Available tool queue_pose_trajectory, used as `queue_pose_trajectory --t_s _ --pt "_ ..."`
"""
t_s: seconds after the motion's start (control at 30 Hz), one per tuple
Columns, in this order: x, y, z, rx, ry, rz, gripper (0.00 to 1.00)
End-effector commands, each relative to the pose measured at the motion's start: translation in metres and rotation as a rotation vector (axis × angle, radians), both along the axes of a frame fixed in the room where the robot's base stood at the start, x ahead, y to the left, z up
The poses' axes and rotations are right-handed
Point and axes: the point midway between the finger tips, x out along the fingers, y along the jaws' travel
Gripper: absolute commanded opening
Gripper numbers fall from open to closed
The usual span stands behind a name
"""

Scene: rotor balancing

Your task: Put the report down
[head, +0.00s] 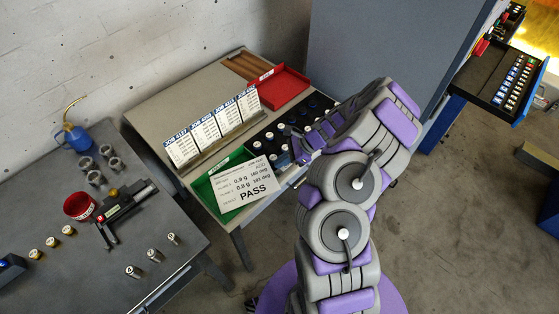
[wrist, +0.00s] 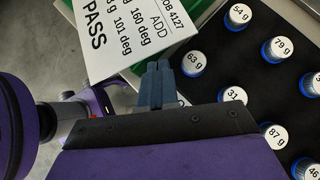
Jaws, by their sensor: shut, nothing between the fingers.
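The report (head: 245,187) is a white printed card reading "PASS", with "JOB 4127" on it in the wrist view (wrist: 128,35). It lies tilted over the green tray (head: 203,189) at the front left of the bench, covering much of it and reaching past the front edge. My gripper (head: 300,157) is just right of the card. In the wrist view its dark fingers (wrist: 157,80) are together and empty, beside the card's edge. Whether they touch the card I cannot tell.
A black rack of white-topped weights (wrist: 233,95) lies right beside my fingers. Job cards (head: 212,128) stand behind the report. A red tray (head: 283,88) sits at the back. The dark table (head: 95,255) at left holds tools and parts.

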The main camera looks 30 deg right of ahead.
Motion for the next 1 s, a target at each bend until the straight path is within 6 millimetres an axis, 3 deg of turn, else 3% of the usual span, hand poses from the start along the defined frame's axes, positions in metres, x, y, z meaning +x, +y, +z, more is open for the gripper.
queue_pose_trajectory --t_s 0.17,0.4,0.6,1.0 --pt "-0.007 -0.021 0.006 -0.002 0.001 0.0 0.0" --pt "-0.019 -0.054 0.044 -0.004 0.0 0.001 0.0" --pt "-0.024 -0.073 0.064 -0.008 -0.001 -0.001 0.0" --pt "-0.028 -0.084 0.07 -0.002 0.001 0.002 0.0"
